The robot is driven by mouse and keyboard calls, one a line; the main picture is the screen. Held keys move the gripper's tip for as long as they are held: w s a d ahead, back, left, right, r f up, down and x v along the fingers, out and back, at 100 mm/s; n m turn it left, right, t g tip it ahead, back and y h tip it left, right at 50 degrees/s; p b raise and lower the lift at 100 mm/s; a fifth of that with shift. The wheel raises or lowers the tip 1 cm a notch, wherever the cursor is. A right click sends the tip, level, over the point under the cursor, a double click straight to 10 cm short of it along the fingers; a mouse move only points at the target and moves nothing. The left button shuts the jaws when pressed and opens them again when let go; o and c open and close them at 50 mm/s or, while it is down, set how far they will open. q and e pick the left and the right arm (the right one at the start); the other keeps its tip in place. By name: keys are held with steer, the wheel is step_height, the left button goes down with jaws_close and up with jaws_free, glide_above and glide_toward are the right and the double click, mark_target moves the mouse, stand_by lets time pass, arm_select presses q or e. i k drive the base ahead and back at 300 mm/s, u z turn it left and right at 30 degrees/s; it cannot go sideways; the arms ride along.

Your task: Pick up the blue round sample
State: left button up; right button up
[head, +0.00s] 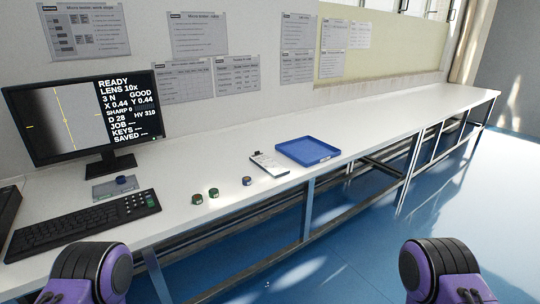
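A small round sample with a bluish top (247,181) stands on the white bench near its front edge. Two small round samples with green tops, one at the left (197,199) and one beside it (214,192), stand to its left. The samples are small in this view, so fine detail cannot be told. Neither gripper shows.
A blue tray (309,151) and a clipboard-like item (269,164) lie right of the samples. A monitor (82,114), a keyboard (84,223) and a grey block with a blue knob (115,187) occupy the left. The bench's right part (410,108) is clear.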

mark_target(246, 181)
steer(key=z, duration=0.15)
steer(key=i, duration=1.05)
steer(key=u, duration=0.3)
